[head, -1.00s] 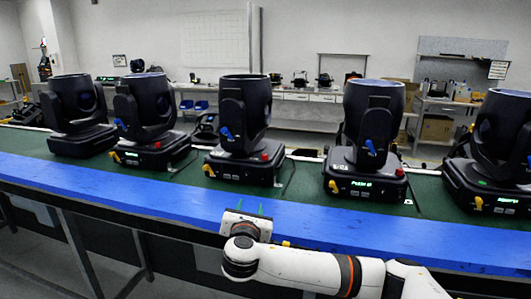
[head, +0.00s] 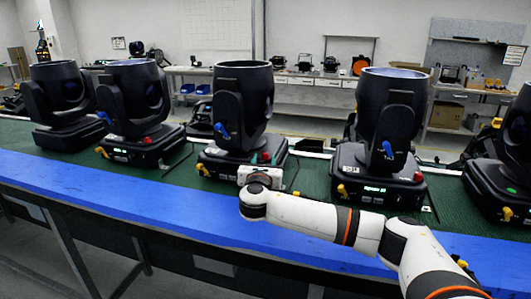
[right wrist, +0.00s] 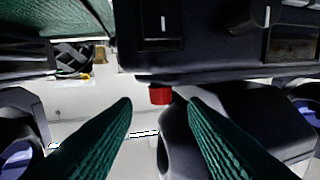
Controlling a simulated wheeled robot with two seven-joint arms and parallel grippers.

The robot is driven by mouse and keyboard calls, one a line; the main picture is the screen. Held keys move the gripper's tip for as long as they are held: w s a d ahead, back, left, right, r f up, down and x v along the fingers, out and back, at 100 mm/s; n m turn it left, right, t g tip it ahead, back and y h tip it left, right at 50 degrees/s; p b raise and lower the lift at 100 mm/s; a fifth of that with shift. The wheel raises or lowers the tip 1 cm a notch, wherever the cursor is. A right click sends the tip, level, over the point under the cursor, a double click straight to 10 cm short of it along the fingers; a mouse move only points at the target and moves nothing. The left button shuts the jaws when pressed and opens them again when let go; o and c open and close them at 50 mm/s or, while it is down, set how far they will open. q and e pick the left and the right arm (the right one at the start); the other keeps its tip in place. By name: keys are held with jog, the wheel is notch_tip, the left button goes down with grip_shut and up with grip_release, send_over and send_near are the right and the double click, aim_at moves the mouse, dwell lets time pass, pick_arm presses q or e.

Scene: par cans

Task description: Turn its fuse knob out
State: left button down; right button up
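The middle par can (head: 242,100) is a black moving-head light on a black base. A red fuse knob (right wrist: 160,95) sticks out from its base in the right wrist view. My right gripper (head: 265,157) is at the right front of that base in the head view. Its two green fingers are open, one on each side of the red knob in the right wrist view (right wrist: 160,115). The fingers appear apart from the knob, and nothing is held. My left gripper is not in view.
Similar black lights stand in a row, including one on the left (head: 132,105) and one on the right (head: 388,120), with red knobs and yellow parts on their bases. A blue strip (head: 130,205) runs along the bench's front and is clear on the left.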

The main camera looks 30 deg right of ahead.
aim_at(265, 155)
jog(key=x, duration=0.3)
jog(key=shift+w+d, duration=0.4)
jog(key=shift+w, duration=0.15)
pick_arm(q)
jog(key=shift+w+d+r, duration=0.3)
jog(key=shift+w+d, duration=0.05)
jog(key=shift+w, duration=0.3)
pick_arm(e)
jog(key=shift+w+d, duration=0.15)
